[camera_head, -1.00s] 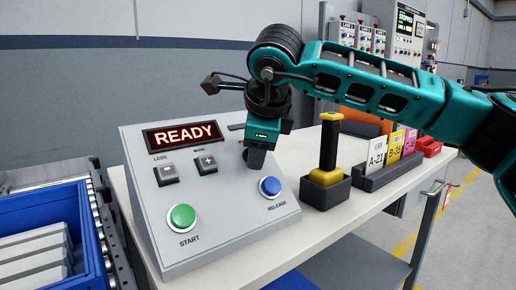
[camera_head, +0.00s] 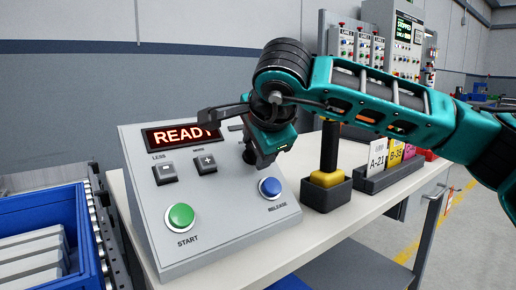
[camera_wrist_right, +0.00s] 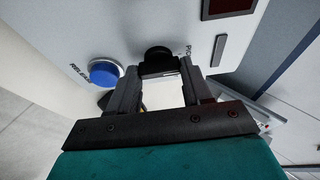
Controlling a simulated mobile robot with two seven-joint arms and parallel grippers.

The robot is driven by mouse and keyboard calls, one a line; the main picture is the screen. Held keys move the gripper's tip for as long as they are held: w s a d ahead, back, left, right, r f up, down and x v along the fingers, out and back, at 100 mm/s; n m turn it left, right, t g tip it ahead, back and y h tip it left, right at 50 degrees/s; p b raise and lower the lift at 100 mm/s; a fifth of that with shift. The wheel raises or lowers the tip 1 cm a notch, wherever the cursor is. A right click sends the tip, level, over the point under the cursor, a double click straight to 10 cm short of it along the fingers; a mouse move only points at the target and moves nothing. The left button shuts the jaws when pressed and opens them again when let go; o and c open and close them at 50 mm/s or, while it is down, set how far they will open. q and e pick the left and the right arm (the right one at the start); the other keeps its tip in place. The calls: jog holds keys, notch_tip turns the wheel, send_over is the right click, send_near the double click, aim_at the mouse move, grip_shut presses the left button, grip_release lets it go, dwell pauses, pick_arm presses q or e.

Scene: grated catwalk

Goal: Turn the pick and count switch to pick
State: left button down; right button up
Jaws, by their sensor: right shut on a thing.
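The grey sloped control panel (camera_head: 215,225) stands on the table, with a lit READY display (camera_head: 180,137). My right gripper (camera_head: 257,158) is at the panel's upper right, above the blue RELEASE button (camera_head: 270,187). In the right wrist view, a black rotary knob (camera_wrist_right: 157,54) sits between the fingertips of the right gripper (camera_wrist_right: 158,75), which is shut on it. My left gripper is not in view.
The panel also has a green START button (camera_head: 181,217) and two dark keys, LESS (camera_head: 165,174) and MORE (camera_head: 205,164). A scanner-like black and yellow tool (camera_head: 328,165) stands in a holder right of the panel. A blue crate (camera_head: 45,215) is at left.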

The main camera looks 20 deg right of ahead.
dwell(0.4)
jog(key=o, duration=1.1)
jog(key=shift+c, duration=0.2)
pick_arm(q)
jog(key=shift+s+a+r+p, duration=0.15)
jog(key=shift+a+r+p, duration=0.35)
jog(key=shift+p, duration=0.75)
pick_arm(e)
jog(key=v, duration=1.3)
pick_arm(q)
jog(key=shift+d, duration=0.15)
